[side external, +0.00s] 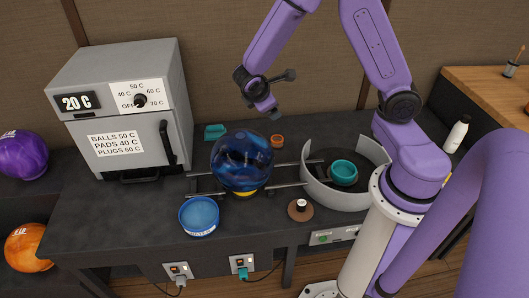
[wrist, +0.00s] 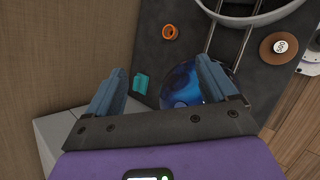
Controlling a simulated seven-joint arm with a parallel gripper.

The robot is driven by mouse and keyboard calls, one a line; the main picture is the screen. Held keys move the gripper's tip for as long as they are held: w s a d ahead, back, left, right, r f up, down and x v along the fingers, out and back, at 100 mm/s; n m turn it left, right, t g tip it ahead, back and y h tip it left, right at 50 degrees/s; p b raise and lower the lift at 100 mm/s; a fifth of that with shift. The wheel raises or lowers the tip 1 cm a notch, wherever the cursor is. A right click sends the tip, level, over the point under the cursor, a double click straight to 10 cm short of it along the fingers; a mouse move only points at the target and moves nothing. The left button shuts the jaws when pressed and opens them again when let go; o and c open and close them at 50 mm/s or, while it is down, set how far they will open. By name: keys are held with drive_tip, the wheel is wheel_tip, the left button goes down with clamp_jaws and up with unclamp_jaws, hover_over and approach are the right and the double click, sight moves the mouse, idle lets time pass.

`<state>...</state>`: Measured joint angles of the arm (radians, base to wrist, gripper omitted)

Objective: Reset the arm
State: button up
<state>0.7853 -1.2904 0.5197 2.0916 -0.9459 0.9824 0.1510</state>
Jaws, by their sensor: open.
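My gripper (side external: 268,98) hangs in the air above the dark counter, high over the blue ball and near the back wall. Its two blue-grey fingers stand wide apart in the wrist view (wrist: 160,95), with nothing between them. The glossy blue ball (side external: 241,162) rests on the dark rails, with something yellow under it. In the wrist view the ball (wrist: 178,85) is partly hidden behind the right finger. My purple arm arches up out of the top of the side view.
A grey oven (side external: 125,105) with a dial stands at the left. A grey curved tray wall (side external: 318,188) surrounds a teal ring (side external: 344,173). A blue tin (side external: 199,217), a brown disc (side external: 300,210), an orange ring (side external: 277,140) and a teal block (side external: 215,131) lie on the counter. A white bottle (side external: 457,134) stands right.

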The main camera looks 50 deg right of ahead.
drive_tip(key=s+a+r+y, duration=0.2)
drive_tip(key=s+a+y, duration=0.1)
drive_tip(key=s, duration=0.5)
drive_tip(key=s+a+r+g+y, duration=0.1)
drive_tip(key=s+a+r+y, duration=0.2)
drive_tip(key=s, duration=0.6)
drive_tip(key=s+a+r+g+y, duration=0.1)
drive_tip(key=s+a+r+y, duration=0.1)
drive_tip(key=s+a, duration=0.4)
drive_tip(key=s, duration=0.2)
drive_tip(key=shift+s+r+y, duration=0.2)
drive_tip(key=shift+s+y, duration=0.2)
